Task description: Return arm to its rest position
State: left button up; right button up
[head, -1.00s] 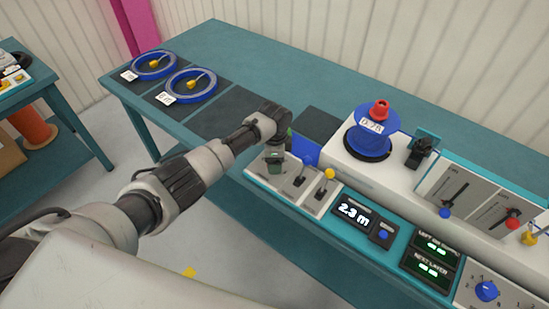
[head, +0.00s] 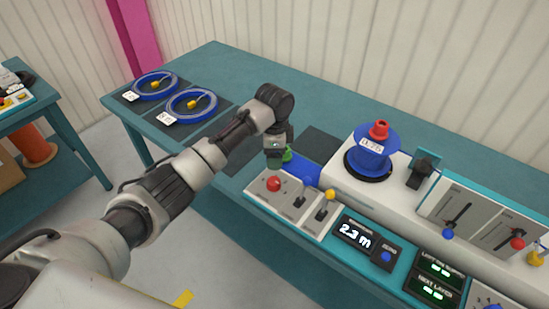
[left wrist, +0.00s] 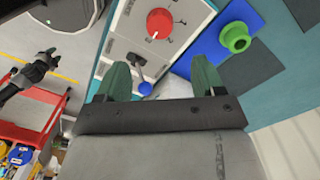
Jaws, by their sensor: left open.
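My left arm reaches in from the left in the head view. Its gripper (head: 275,160) points down above the control panel, beside the red knob (head: 274,184). In the left wrist view its two green fingers (left wrist: 161,78) stand apart with nothing held between them. The red knob (left wrist: 160,23) shows beyond the fingers there, apart from them. A dark jointed arm end, apparently my right gripper (left wrist: 32,74), shows at the left of the wrist view; its jaws are too small to read.
A green spool piece (left wrist: 235,38) stands on a blue mat (left wrist: 215,35) close to the left gripper. Levers (head: 325,205), a 2.3 m display (head: 356,234) and a blue reel (head: 371,150) lie to the right. Blue cable rings (head: 192,105) lie at the back left.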

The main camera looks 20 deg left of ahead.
dwell(0.3)
pick_arm(q)
jog(key=shift+n+h, duration=0.4)
jog(key=s+d+f, duration=0.1)
jog(key=s+f, duration=0.1)
jog(key=s+d+f, duration=0.1)
jog(key=s+f, duration=0.1)
jog(key=s+d+f, duration=0.1)
jog(key=s, duration=0.1)
jog(key=shift+s+d+f, duration=0.2)
jog(key=shift+d+f, duration=0.05)
jog(key=shift+f, duration=0.15)
jog(key=s+d+f+n+t+h, duration=0.1)
jog(key=s+f+n+t, duration=0.2)
jog(key=s, duration=0.7)
jog(key=s+a+r+n+t+y, duration=0.15)
jog(key=s+a+n, duration=0.25)
jog(key=s, duration=0.5)
jog(key=s+a+r+n+g, duration=0.1)
jog(key=s+a+r+n, duration=0.3)
jog(key=s, duration=0.6)
notch_tip(320, 180, down, 29)
jog(key=s, duration=0.1)
jog(key=s+a+f+g, duration=0.2)
jog(key=s+a+f, duration=0.1)
jog(key=s+f, duration=1.1)
jog(key=shift+s+f, duration=0.3)
jog(key=shift+s, duration=0.5)
